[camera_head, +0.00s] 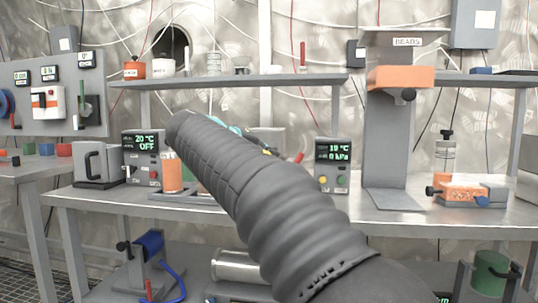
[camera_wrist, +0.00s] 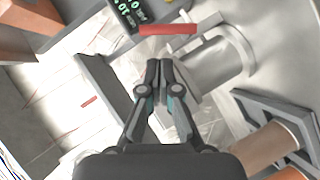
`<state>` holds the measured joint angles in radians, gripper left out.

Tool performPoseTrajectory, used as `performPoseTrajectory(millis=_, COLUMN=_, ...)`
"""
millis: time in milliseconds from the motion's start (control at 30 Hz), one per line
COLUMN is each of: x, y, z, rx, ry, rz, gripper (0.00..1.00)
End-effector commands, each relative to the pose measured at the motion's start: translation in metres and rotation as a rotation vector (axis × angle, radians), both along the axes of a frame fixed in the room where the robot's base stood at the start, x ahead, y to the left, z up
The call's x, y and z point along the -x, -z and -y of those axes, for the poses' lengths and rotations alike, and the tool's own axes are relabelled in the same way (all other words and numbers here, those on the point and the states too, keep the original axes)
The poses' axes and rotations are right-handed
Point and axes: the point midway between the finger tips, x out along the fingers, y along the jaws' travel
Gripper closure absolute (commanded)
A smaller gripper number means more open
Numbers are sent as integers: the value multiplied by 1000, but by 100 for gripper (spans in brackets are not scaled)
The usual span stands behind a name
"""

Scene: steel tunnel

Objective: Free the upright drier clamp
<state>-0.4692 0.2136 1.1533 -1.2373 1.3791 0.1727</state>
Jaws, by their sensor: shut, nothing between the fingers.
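My gripper (camera_wrist: 160,65) is shut and empty, beside a steel cylinder (camera_wrist: 212,62) and below a red bar (camera_wrist: 168,29). I cannot tell whether it touches the cylinder.
A shelf (camera_head: 250,81) crosses above. An orange-brown cylinder (camera_wrist: 268,148) stands close at right.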

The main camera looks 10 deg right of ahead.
Motion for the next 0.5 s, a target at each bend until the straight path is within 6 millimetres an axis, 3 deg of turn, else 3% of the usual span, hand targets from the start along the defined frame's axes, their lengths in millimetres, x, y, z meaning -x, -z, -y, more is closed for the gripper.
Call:
performPoseTrajectory(millis=200, x=-25, y=11, z=30, rx=0, ry=5, rz=0, gripper=100)
performPoseTrajectory(millis=500, x=-42, y=18, z=50, rx=0, ry=4, rz=-1, gripper=100)
